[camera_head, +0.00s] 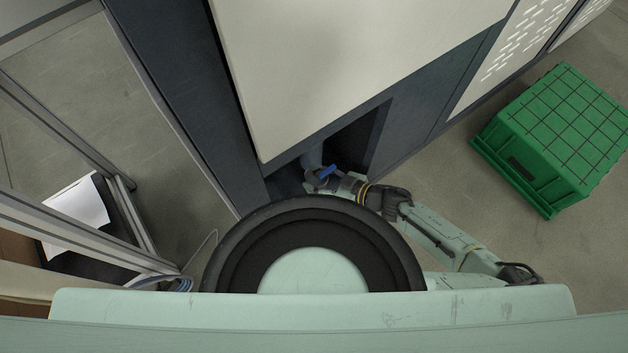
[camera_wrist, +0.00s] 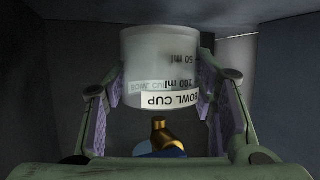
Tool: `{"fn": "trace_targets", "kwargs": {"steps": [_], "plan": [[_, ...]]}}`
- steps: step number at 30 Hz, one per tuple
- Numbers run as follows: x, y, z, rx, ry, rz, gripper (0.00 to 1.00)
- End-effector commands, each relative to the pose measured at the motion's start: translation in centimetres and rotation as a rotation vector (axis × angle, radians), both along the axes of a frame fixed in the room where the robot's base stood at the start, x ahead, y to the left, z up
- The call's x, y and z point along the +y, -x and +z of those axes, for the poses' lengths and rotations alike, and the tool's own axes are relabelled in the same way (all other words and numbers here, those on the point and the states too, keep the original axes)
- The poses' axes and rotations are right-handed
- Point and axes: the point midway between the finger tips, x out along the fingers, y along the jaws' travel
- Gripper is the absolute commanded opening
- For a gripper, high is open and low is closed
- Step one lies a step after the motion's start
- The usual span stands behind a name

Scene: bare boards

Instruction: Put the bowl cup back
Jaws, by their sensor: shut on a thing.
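The bowl cup (camera_wrist: 160,62) is a pale translucent cup with a white label reading "BOWL CUP" and printed volume marks, upside down in the wrist view. My gripper (camera_wrist: 163,92) is shut on it, with one purple-padded finger on each side. In the head view my arm reaches into a dark opening at the cabinet's base, and a blue part shows at the wrist. A pale rounded shape (camera_head: 312,158) at the opening may be the cup; I cannot tell for sure.
The dark opening (camera_head: 372,135) lies under a large pale panel (camera_head: 350,60). Dark walls surround the cup in the wrist view. A green crate (camera_head: 545,140) stands on the floor at right. A metal frame (camera_head: 60,120) with white paper (camera_head: 78,208) is at left.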

Motion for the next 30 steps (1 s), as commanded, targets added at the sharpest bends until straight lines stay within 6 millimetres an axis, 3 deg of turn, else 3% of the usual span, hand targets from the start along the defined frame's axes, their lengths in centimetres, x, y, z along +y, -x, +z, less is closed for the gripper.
{"fn": "trace_targets", "kwargs": {"steps": [7, 9, 13, 24, 25, 30], "plan": [[1.9, -1.1, 0.0, -0.001, -0.002, 0.001, 0.23], [1.7, -1.1, -1.8, 0.001, -0.002, -0.004, 0.23], [1.6, -1.0, -3.5, 0.001, -0.001, -0.006, 0.23], [1.6, -1.0, -3.8, 0.001, 0.000, -0.004, 0.23], [1.6, -1.0, -3.8, 0.001, 0.000, -0.004, 0.52], [1.6, -1.0, -3.7, 0.001, 0.000, -0.004, 0.64]]}}
